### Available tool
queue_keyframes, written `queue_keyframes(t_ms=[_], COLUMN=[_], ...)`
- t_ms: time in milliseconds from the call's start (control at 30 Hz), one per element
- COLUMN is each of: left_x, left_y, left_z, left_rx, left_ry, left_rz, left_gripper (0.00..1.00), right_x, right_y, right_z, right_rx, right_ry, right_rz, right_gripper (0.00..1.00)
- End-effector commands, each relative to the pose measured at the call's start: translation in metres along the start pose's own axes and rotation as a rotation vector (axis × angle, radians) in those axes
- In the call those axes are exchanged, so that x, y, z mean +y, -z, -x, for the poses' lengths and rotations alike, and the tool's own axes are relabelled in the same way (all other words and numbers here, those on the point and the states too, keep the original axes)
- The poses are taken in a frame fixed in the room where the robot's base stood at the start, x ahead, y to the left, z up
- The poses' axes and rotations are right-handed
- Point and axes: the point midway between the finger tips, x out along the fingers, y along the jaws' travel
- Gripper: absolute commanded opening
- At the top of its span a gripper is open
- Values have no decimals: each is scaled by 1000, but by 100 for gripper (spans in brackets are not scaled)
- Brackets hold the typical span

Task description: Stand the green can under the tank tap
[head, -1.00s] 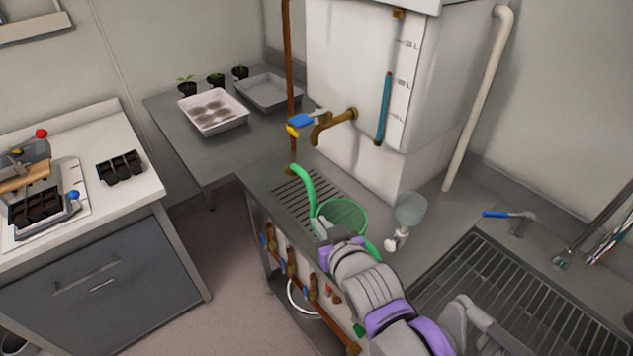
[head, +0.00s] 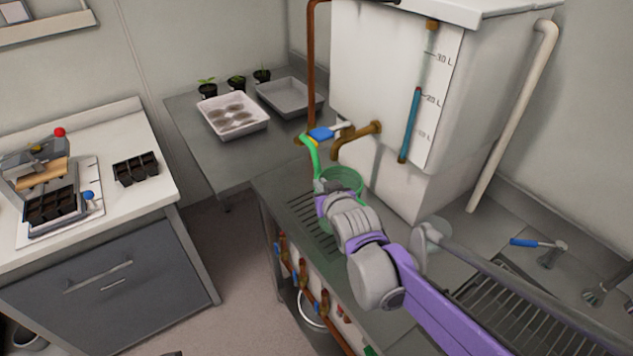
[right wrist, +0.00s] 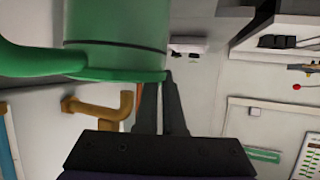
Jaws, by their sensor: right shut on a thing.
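The green can (head: 343,180) is in my right gripper (head: 323,192), just below and in front of the brass tank tap (head: 358,138) in the head view. Its spout points up and left, close to the blue tap lever (head: 320,134). In the right wrist view the fingers (right wrist: 162,100) are shut at the rim of the can (right wrist: 115,30), and the tap (right wrist: 105,108) shows beside it. The can looks held above the drain grate (head: 305,212); its exact height and any contact with the tap cannot be told. My left gripper is out of view.
The white tank (head: 385,70) stands behind the tap with a copper pipe (head: 311,70) at its left. Trays (head: 232,117) and seedlings sit on the back table.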

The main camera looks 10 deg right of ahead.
Motion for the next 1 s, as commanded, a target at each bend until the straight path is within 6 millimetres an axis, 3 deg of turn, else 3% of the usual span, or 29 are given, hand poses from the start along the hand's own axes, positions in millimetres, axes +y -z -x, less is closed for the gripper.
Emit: queue_keyframes(t_ms=[133,400,600,967,1000], left_x=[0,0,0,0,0], left_y=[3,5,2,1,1], left_z=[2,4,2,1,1], left_rx=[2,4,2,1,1], left_ry=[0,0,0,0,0], left_rz=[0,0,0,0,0], left_gripper=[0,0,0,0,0], right_x=[0,0,0,0,0], right_y=[12,21,-10,-14,-15], right_z=[-27,-50,-59,-61,-61], right_rx=[1,0,0,0,0], right_ry=[0,-1,0,0,0], right_rz=[0,0,0,0,0], right_gripper=[0,0,0,0,9])
